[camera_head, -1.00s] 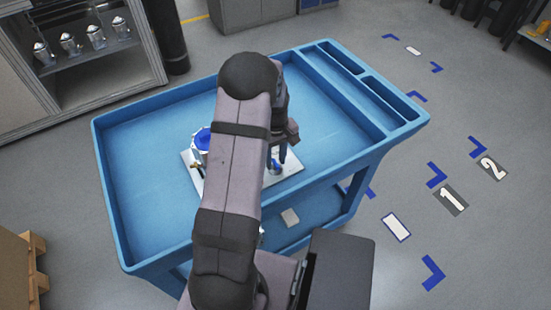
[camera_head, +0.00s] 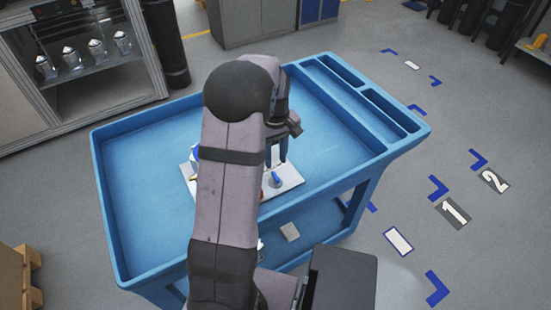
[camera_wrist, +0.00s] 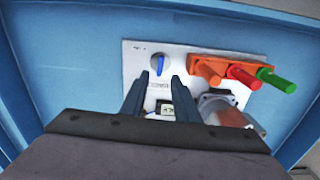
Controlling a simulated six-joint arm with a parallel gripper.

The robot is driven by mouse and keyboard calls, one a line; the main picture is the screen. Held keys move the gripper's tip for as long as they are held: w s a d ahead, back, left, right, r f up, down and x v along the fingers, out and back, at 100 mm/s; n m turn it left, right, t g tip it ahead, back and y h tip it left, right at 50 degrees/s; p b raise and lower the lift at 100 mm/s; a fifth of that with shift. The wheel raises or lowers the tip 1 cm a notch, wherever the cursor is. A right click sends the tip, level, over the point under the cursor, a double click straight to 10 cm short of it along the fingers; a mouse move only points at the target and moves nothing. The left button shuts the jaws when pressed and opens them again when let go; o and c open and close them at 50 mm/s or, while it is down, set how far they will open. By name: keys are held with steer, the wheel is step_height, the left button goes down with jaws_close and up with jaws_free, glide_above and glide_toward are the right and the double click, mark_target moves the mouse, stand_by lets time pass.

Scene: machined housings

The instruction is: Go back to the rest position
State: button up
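My gripper (camera_head: 277,153) is above the right part of a white plate in the blue cart, partly hidden behind my arm in the head view. In the wrist view its two fingers (camera_wrist: 159,76) stand apart with nothing between their tips. The white plate (camera_wrist: 198,57) carries a blue knob (camera_wrist: 158,63), which also shows below the fingers in the head view (camera_head: 276,179). The plate's left part is mostly hidden by my arm in the head view.
Orange (camera_wrist: 207,70), red (camera_wrist: 243,76) and green (camera_wrist: 276,80) handles and a round metal housing (camera_wrist: 222,110) are at the plate. The blue cart (camera_head: 135,150) has free floor around its tray's plate. A shelf unit (camera_head: 85,70) with metal parts stands at back left.

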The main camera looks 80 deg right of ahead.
steer(key=shift+w, duration=0.1)
steer(key=w+a+r+n, duration=0.3)
steer(key=w+a+n, duration=0.1)
steer(key=w+a, duration=1.4)
steer(key=a+n, duration=0.5)
steer(key=a, duration=2.1)
steer(key=shift+a+n, duration=0.3)
steer(key=shift+f, duration=0.15)
step_height(320, 180, down, 18)
steer(key=b, duration=1.7)
steer(key=shift+r+b, duration=0.2)
steer(key=shift+b, duration=0.15)
